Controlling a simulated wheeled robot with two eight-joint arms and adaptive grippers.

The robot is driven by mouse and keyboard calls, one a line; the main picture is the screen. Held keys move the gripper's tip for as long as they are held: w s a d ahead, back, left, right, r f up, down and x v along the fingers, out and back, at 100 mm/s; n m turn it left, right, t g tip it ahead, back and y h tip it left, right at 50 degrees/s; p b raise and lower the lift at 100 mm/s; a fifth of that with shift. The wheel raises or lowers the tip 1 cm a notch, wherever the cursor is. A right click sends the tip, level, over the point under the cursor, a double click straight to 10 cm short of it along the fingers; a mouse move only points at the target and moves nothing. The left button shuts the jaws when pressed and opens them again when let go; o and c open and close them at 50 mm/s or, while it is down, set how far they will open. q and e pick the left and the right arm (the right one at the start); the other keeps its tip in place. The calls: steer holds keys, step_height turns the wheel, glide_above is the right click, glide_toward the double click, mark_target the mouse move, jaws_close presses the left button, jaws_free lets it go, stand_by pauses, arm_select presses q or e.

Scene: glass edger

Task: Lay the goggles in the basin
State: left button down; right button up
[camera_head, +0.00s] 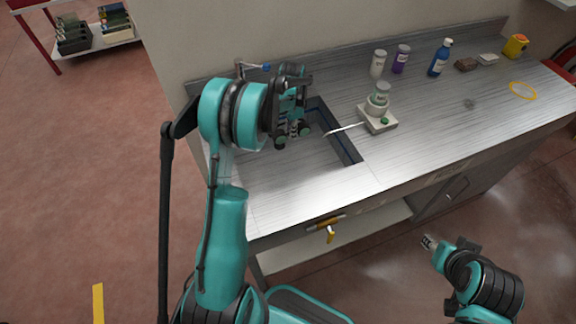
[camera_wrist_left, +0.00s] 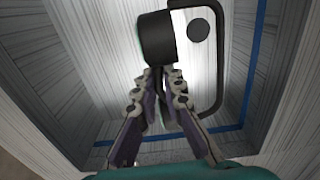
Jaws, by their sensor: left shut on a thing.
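The basin (camera_head: 345,146) is a dark rectangular recess in the metal counter. My left gripper (camera_head: 293,132) is over its left part, pointing down. In the left wrist view the basin's pale walls (camera_wrist_left: 275,50) with a blue line surround the gripper (camera_wrist_left: 165,72). Its fingers are shut on a black piece of the goggles (camera_wrist_left: 155,37), whose black frame loops to the right around a pale area. I cannot tell whether the goggles touch the basin floor. In the head view the arm hides them. My right gripper (camera_head: 430,243) is low in front of the counter, its jaws too small to judge.
Bottles, including a blue one (camera_head: 440,58), stand at the back. A yellow ring (camera_head: 522,90) lies far right.

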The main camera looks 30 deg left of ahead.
arm_select(q)
steer(key=s+a+f+b, duration=0.1)
steer(key=s+f, duration=0.1)
steer(key=s, duration=0.1)
steer(key=s+a+f+b, duration=0.1)
steer(key=s+a+f, duration=0.1)
steer(key=s+f, duration=0.1)
steer(key=s+a+f+b, duration=0.1)
steer(key=s+f+b, duration=0.1)
steer(key=s, duration=0.2)
steer(key=shift+s+a+f, duration=0.25)
steer(key=shift+s+a, duration=0.05)
steer(key=shift+a, duration=0.1)
steer(key=shift+f+b, duration=0.8)
steer(key=shift+f, duration=1.1)
steer(key=shift+f, duration=0.15)
steer(key=c, duration=1.9)
jaws_free()
steer(key=shift+o, duration=1.4)
